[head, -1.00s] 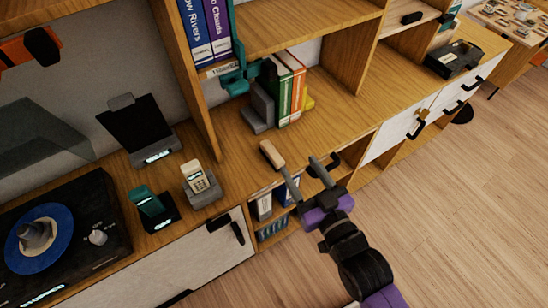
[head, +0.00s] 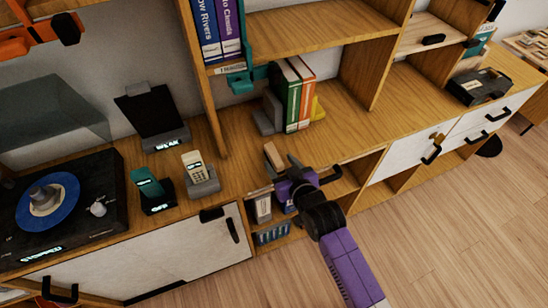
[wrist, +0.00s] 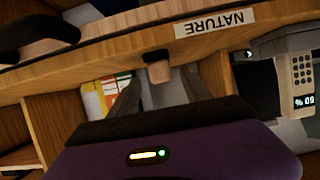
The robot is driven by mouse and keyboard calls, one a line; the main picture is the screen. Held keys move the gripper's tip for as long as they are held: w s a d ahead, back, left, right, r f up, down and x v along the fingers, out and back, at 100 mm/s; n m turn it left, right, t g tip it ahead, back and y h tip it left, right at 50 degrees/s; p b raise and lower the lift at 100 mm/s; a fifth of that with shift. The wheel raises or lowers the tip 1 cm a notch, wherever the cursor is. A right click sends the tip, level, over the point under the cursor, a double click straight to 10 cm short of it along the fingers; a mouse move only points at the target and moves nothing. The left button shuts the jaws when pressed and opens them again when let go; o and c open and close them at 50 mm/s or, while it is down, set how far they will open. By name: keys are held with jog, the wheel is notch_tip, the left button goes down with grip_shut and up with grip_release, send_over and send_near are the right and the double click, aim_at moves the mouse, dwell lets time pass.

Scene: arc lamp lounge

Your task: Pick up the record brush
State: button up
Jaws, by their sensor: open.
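The record brush, which I take to be the small tan block with a grey side (head: 273,155), lies on the wooden cabinet top near its front edge, left of the book row. In the wrist view a small brown-ended piece (wrist: 157,60), probably the same brush, shows between my fingers. My gripper (head: 286,172) is open at the brush's near end, reaching in from the front right. Its grey fingers also show in the wrist view (wrist: 160,92). The brush's near part is hidden by the gripper, and I cannot tell if they touch.
A handset in a grey dock (head: 203,180) and a dark dock with a teal piece (head: 155,192) stand to the left, beyond them a turntable (head: 58,205). Upright books (head: 298,95) stand behind.

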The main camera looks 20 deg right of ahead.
aim_at(274, 158)
jog(key=shift+p+x, duration=0.35)
jog(key=shift+x, duration=2.15)
jog(key=shift+a, duration=0.15)
grip_shut()
